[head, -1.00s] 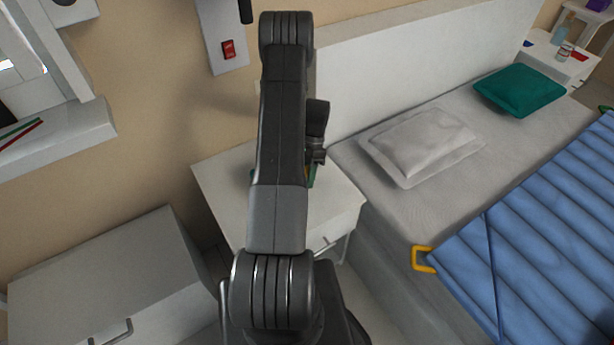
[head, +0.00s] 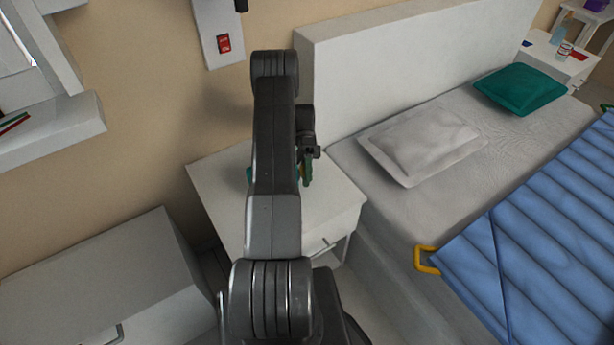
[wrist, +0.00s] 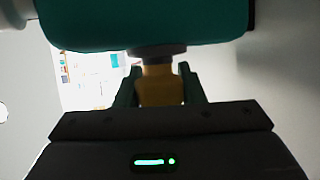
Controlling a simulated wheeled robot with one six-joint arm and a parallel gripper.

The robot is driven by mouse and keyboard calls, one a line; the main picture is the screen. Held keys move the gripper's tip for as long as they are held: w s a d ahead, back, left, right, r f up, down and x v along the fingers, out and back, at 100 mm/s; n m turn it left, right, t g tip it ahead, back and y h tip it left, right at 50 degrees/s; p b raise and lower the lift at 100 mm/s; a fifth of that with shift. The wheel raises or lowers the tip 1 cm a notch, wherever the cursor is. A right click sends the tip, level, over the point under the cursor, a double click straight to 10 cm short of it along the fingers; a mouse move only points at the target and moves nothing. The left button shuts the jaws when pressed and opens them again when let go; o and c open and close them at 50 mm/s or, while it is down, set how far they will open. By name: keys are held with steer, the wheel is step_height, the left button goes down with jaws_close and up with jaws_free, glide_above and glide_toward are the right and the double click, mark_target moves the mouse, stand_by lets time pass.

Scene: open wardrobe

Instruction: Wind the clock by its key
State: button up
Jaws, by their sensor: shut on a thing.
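The teal clock (wrist: 145,22) fills the top of the wrist view. A grey shaft joins its near side to a yellow key (wrist: 160,86). My gripper (wrist: 159,74) is shut on the key, with one dark finger on each side of it. In the head view my arm hides most of the clock, and only a teal edge (head: 249,175) shows to its left. The clock is at the white nightstand (head: 218,182). The clock's face is not visible.
A bed with a grey pillow (head: 422,144) and a blue quilt (head: 545,235) stands right of the nightstand. A white cabinet (head: 110,275) is at the lower left. A wall panel with a red switch (head: 223,43) is above.

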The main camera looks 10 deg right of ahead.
stand_by(0.5)
steer(key=o, duration=1)
step_height(320, 180, up, 10)
steer(key=p, duration=1)
steer(key=shift+w+r, duration=0.1)
